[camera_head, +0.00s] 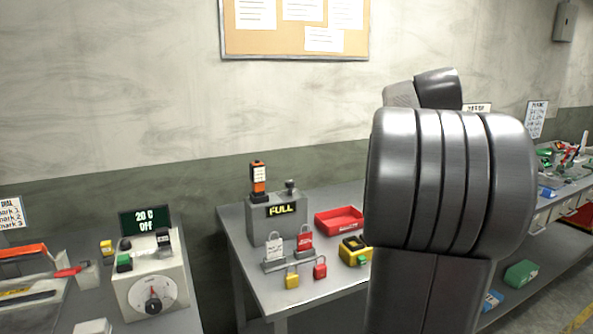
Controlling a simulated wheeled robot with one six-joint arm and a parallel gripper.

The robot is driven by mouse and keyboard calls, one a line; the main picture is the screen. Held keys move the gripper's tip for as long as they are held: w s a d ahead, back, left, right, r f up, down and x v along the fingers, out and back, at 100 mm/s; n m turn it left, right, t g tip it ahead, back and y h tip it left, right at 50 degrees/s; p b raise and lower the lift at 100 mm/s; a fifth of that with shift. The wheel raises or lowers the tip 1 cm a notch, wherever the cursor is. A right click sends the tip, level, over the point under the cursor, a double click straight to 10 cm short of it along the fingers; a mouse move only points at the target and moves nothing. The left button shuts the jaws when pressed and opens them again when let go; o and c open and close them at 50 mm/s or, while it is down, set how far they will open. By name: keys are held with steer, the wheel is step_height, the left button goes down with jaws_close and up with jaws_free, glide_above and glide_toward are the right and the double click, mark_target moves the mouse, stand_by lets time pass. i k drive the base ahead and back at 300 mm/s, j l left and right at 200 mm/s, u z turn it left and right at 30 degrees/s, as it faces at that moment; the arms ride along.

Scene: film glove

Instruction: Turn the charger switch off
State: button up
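A grey box that looks like the charger (263,226) stands on the table in the middle, with a dark display reading "FULL" in yellow. An orange and black device (258,179) stands upright on its top left. A small dark knob or lever (290,187), apparently the switch, sticks up at its top right. Its exact position is too small to tell. My arm's large dark grey links fill the right of the view and hide part of the table. My gripper is not visible.
On the table are a red tray (339,221), padlocks on a grey holder and a yellow-black item (355,249). A cluttered bench is at right.

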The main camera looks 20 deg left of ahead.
mark_target(290, 183)
steer(key=i+u, duration=0.35)
steer(key=i+l+u, duration=0.1)
steer(key=i+u, duration=0.25)
steer(key=i, duration=0.2)
steer(key=u, duration=0.8)
